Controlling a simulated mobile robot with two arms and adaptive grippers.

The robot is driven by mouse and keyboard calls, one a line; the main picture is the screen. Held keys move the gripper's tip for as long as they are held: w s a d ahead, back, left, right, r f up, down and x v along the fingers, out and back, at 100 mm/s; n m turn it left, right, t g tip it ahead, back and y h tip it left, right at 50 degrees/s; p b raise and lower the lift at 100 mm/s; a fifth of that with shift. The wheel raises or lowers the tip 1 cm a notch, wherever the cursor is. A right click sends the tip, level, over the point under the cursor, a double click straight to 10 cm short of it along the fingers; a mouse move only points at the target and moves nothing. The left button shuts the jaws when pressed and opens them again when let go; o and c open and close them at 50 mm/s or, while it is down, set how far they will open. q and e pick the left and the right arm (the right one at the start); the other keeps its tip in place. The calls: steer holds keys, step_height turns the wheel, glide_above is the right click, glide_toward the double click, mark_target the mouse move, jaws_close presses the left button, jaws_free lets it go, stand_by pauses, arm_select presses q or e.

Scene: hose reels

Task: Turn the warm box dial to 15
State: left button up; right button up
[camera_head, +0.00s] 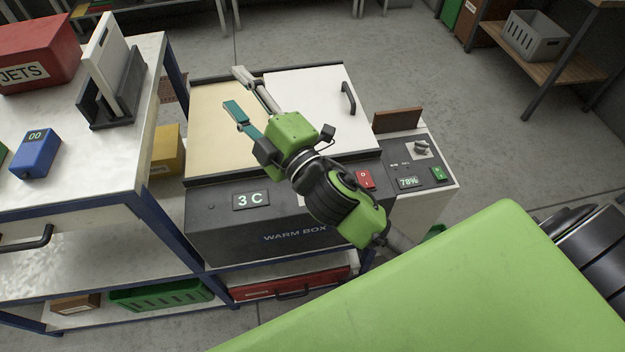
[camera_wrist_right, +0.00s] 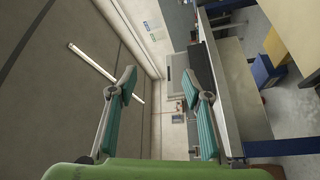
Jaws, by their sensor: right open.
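The warm box (camera_head: 225,225) is a dark grey cabinet with a cream lid and a white lid on top. Its front display (camera_head: 251,200) reads "3 C", and a red switch (camera_head: 365,179) sits right of it. I cannot see the warm box dial; my right wrist covers the panel between display and switch. My right gripper (camera_head: 240,91) is open and empty, with its fingers over the cream lid, pointing away from the front panel. In the right wrist view the fingers (camera_wrist_right: 157,88) are apart with nothing between them. My left gripper is out of view.
Right of the warm box stands a light unit with a knob (camera_head: 421,148), a "78%" display (camera_head: 408,183) and a green switch (camera_head: 438,173). A shelf table (camera_head: 150,75) with a red bin (camera_head: 35,50) stands close on the left. A black lid handle (camera_head: 348,98) sticks up.

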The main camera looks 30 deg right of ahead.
steer(key=s+a+r+n+g+y, duration=0.3)
steer(key=a+r+n+y, duration=0.3)
steer(key=n, duration=0.4)
steer(key=s+a+r+n+g+y, duration=0.3)
steer(key=a+r+n+y, duration=0.1)
steer(key=a+n+y, duration=0.45)
steer(key=s+a+f+n+g+h, duration=0.2)
steer(key=s+f+n+g, duration=0.1)
steer(key=f+n+g, duration=0.5)
steer(key=s+a+f+n+g+h, duration=0.2)
steer(key=s+f+n+g, duration=0.25)
steer(key=n, duration=0.65)
steer(key=w+d+f+n+g+h, duration=0.1)
steer(key=w+d+f+n+h, duration=0.35)
steer(key=d+f+h, duration=0.55)
steer(key=w+d+f+n+h, duration=0.1)
steer(key=w+d+h, duration=0.15)
steer(key=d, duration=0.75)
steer(key=w+d+h, duration=0.1)
steer(key=d+h, duration=0.2)
steer(key=d, duration=0.7)
step_height(320, 180, down, 14)
steer(key=p, duration=0.3)
steer(key=shift+s+d, duration=0.1)
